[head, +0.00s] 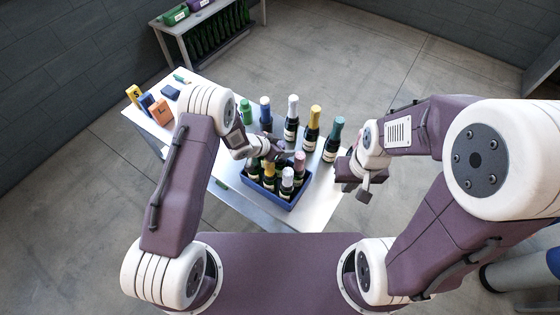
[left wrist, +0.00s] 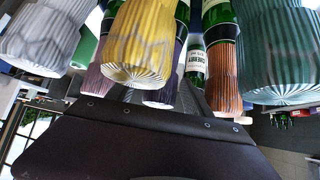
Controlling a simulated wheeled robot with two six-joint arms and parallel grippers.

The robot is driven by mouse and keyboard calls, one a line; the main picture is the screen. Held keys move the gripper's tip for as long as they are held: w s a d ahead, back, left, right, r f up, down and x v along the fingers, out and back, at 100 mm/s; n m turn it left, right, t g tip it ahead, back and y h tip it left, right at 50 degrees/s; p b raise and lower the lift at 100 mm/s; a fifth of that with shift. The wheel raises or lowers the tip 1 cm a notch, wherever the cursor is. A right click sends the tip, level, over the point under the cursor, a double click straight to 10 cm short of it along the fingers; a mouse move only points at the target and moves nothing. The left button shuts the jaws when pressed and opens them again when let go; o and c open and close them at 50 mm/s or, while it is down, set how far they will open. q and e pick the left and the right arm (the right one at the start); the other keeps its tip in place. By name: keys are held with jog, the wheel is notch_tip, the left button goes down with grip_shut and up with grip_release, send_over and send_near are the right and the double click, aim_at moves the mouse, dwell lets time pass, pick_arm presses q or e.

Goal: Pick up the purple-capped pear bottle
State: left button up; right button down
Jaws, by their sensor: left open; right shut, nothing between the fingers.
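A mauve-purple cap (head: 299,158) shows on a bottle in the blue crate (head: 291,203) on the white table, close to the right of my left gripper. In the left wrist view two purple-toned caps, one at left (left wrist: 96,82) and one in the middle (left wrist: 162,97), show behind a large yellow cap. I cannot read a pear label on any bottle. My left gripper (head: 277,150) is open, at the back edge of the crate among the bottle tops; its fingertips are partly hidden. My right gripper (head: 362,190) is shut and empty, off the table's right edge.
Bottles with blue (head: 265,108), white (head: 292,105), yellow (head: 314,115) and teal (head: 338,126) caps stand behind the crate. A green cap (head: 245,108) stands to their left. Boxes (head: 160,110) lie at the table's far left. A shelf of bottles (head: 210,30) stands behind.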

pick_arm(q)
jog(key=shift+w+d+f, duration=0.2)
jog(key=shift+f, duration=0.1)
jog(key=shift+s, duration=0.1)
grip_shut()
jog(key=shift+r, duration=0.15)
dwell(1.0)
